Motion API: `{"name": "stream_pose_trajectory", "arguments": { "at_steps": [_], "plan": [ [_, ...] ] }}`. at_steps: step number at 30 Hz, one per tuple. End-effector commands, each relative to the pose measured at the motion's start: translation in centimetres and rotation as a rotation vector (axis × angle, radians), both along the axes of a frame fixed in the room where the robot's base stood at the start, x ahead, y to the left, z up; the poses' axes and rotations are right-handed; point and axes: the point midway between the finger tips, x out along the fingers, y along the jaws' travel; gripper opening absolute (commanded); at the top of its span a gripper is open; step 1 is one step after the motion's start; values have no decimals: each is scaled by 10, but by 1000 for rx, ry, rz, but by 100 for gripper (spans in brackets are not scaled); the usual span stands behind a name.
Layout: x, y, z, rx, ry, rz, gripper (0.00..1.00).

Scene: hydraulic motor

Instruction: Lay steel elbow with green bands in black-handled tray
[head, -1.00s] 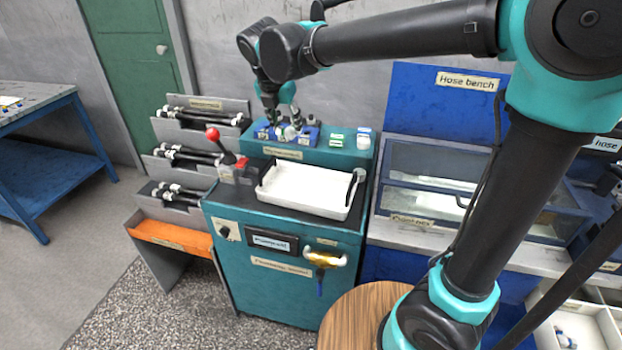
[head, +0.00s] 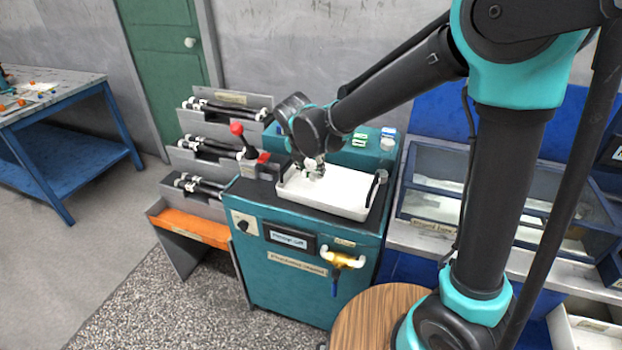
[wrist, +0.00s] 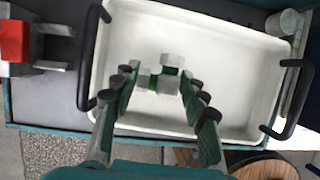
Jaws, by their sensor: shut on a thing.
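The white tray with black handles (head: 345,200) rests on top of the teal cabinet; it also fills most of the wrist view (wrist: 225,45). My gripper (wrist: 162,88) is over the tray's inside and is shut on the steel elbow with green bands (wrist: 168,72). The elbow is pale grey with green bands between its ends. In the head view my gripper (head: 312,172) is at the tray's back left part, with the elbow small and hard to make out. Whether the elbow touches the tray floor I cannot tell.
A red-knobbed lever (head: 240,138) stands just left of the tray, and its red block shows in the wrist view (wrist: 15,40). The tray floor is otherwise clear. A round wooden top (head: 365,318) is in front.

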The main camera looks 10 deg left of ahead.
Motion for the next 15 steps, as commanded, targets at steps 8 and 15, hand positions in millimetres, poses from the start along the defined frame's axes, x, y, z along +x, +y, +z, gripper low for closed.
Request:
{"name": "stream_pose_trajectory", "arguments": {
  "at_steps": [8, 15],
  "plan": [
    [0, 0, -33, 0, 0, 0, 10],
    [0, 0, -37, 0, 0, 0, 10]
  ]
}}
